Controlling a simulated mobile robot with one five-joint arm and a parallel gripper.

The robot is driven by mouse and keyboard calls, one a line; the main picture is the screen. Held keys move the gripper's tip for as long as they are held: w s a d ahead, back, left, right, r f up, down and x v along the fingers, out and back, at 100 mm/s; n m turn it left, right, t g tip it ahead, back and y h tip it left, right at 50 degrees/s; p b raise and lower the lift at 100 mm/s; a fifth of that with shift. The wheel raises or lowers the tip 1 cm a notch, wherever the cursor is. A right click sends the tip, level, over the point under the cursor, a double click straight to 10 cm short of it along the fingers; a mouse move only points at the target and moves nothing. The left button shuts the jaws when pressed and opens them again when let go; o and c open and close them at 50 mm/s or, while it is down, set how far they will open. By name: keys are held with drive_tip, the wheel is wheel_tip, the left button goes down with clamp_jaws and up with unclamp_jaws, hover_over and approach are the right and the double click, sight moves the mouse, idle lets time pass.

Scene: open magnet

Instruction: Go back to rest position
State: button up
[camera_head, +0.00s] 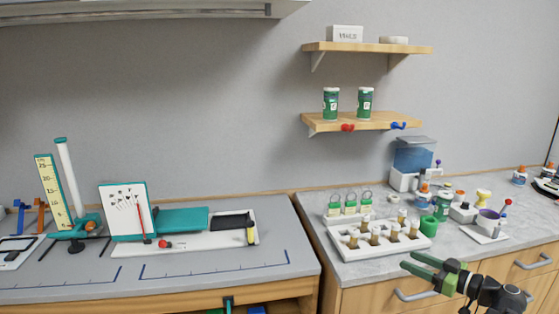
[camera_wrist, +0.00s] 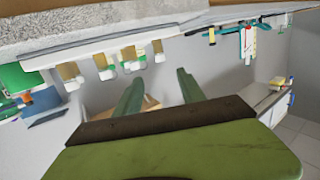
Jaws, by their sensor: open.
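My gripper (camera_head: 424,269) shows at the lower right of the head view, with green fingers and a dark arm behind it. It is in front of the right counter, near the white tray (camera_head: 364,254), and touches nothing that I can see. In the wrist view the two green fingers (camera_wrist: 160,95) are spread apart with nothing between them. That view is turned over, with the counter along its top.
The white tray holds several brown-bodied vials (camera_head: 352,240). A green ring-shaped item (camera_head: 428,226) stands beside it. The left counter (camera_head: 200,277) carries teal apparatus (camera_head: 181,220).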

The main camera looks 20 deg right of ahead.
drive_tip(key=w+a+f+n+g+y+p, duration=0.1)
drive_tip(key=w+a+n+g+p, duration=0.2)
drive_tip(key=a, duration=0.9)
drive_tip(key=w+a+f+n+g+y, duration=0.1)
drive_tip(key=w+a+g, duration=0.25)
drive_tip(key=a, duration=0.85)
drive_tip(key=w+a+f+n+g+y+p, duration=0.25)
drive_tip(key=w+a, duration=0.25)
drive_tip(key=a, duration=0.6)
drive_tip(key=s+a+f+m+g+h+p, duration=0.1)
drive_tip(key=s+a+f+m+g+h, duration=0.1)
drive_tip(key=s+a+f+g+h, duration=0.3)
drive_tip(key=s+a+f+m+g+h+p, duration=0.1)
drive_tip(key=a+f+h, duration=0.1)
drive_tip(key=a, duration=0.6)
drive_tip(key=s+d+f+m+h, duration=0.1)
drive_tip(key=d+m+h, duration=0.3)
drive_tip(key=d+m, duration=0.4)
drive_tip(key=shift+s+d+f, duration=0.3)
drive_tip(key=shift+d+f, duration=0.15)
drive_tip(key=shift+d, duration=0.05)
